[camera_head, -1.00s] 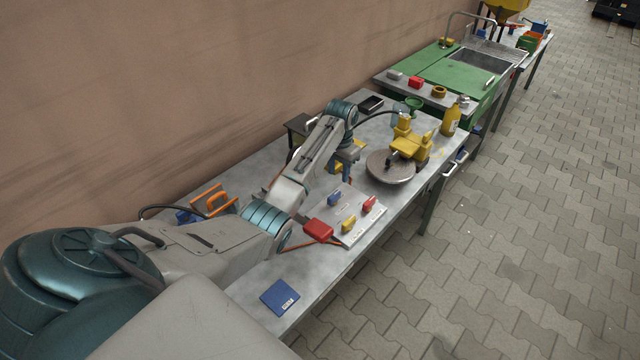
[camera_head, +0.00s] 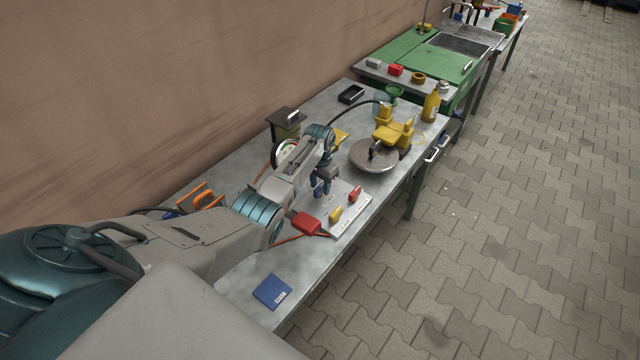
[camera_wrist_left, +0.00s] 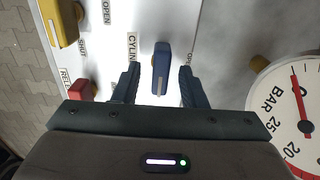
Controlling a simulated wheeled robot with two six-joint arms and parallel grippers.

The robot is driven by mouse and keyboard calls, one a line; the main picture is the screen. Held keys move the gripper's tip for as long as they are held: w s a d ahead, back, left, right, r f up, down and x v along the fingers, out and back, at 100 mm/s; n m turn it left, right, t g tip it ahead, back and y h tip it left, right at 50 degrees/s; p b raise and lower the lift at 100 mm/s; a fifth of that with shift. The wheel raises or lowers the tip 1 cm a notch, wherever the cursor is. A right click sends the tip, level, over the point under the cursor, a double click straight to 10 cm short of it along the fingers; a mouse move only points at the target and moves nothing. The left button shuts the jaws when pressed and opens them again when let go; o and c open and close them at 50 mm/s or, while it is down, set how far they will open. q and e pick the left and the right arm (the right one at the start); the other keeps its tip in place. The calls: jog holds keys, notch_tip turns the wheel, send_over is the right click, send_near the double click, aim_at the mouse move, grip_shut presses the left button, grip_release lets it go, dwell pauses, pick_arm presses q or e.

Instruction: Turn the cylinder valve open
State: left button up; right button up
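The blue cylinder valve handle (camera_wrist_left: 161,62) stands on the pale control panel (camera_wrist_left: 225,30), beside a partly visible label starting "CYLIN". Its long side runs up and down in the left wrist view. My left gripper (camera_wrist_left: 158,75) is open, with one finger on each side of the handle and a visible gap at both sides. In the head view my left gripper (camera_head: 321,190) is over the panel (camera_head: 349,221) and hides the blue handle. A yellow handle (camera_head: 336,214) and a red handle (camera_head: 355,193) are nearby on the panel. My right gripper is not in view.
A pressure gauge (camera_wrist_left: 298,105) is close at the right in the left wrist view. A red grip (camera_head: 306,223) lies by the panel's near edge. A round metal disc (camera_head: 374,157) with a yellow device (camera_head: 394,134) is farther along the bench. A blue booklet (camera_head: 271,291) lies nearer.

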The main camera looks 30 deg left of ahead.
pick_arm(q)
grip_shut()
jog(key=shift+n, duration=0.3)
jog(key=shift+n+p, duration=0.6)
jog(key=shift+n, duration=0.6)
jog(key=n+p, duration=0.1)
jog(key=n, duration=0.4)
jog(key=shift+n+p, duration=0.3)
jog(key=n+p, duration=0.1)
jog(key=n, duration=0.8)
jog(key=shift+a+p, duration=0.1)
jog(key=shift+p, duration=0.25)
jog(key=shift+n, duration=0.4)
